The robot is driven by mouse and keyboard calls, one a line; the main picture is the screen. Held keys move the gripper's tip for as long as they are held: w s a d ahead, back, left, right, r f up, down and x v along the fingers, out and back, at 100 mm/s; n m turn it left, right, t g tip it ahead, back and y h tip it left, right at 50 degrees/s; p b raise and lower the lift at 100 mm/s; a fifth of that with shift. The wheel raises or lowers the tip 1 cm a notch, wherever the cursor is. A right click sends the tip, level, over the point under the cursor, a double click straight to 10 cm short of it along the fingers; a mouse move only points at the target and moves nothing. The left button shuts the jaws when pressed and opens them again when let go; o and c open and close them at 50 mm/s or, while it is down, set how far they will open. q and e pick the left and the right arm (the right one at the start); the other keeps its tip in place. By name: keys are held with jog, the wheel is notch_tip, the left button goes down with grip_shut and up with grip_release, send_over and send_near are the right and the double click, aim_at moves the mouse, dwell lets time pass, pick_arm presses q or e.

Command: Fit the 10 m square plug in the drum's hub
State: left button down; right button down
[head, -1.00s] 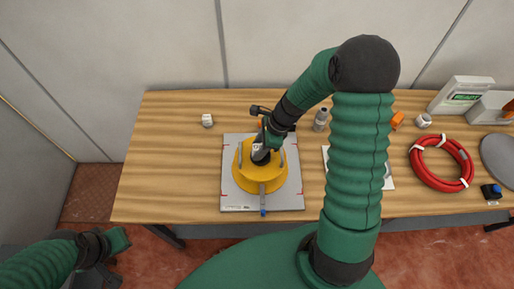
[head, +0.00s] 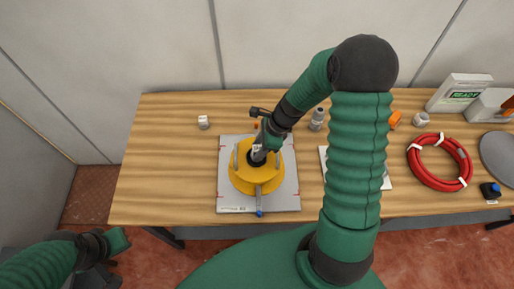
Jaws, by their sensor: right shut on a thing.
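The yellow drum (head: 256,183) sits on a grey plate (head: 290,199) on the wooden table, with several grey posts standing on it. My right gripper (head: 258,153) points down at the drum's dark hub. It is shut on a small piece with a white patch, taken to be the square plug (head: 257,148). Fingers and arm mostly cover it, so I cannot tell how deep it sits in the hub.
A grey handle (head: 259,201) with a blue tip points from the drum to the front. Right of my right arm are a red hose coil (head: 440,181), an orange piece (head: 394,119) and a box reading READY (head: 459,95). A grey bottle (head: 317,119) stands behind. The table's left end is clear.

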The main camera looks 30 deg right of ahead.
jog(key=shift+d, duration=0.1)
pick_arm(q)
jog(key=shift+a+r, duration=0.15)
jog(key=shift+a, duration=0.2)
pick_arm(e)
jog(key=shift+a, duration=0.65)
pick_arm(q)
jog(key=shift+d, duration=0.25)
pick_arm(e)
jog(key=shift+d+f, duration=0.1)
jog(key=shift+d, duration=0.1)
pick_arm(q)
jog(key=shift+f, duration=0.25)
pick_arm(e)
jog(key=shift+f, duration=0.25)
pick_arm(q)
jog(key=shift+r, duration=0.15)
pick_arm(e)
jog(key=shift+r, duration=0.15)
jog(key=shift+r+p, duration=0.7)
jog(key=shift+p, duration=0.1)
pick_arm(q)
jog(key=shift+r, duration=0.75)
jog(key=shift+r, duration=0.15)
pick_arm(e)
jog(key=shift+d, duration=0.15)
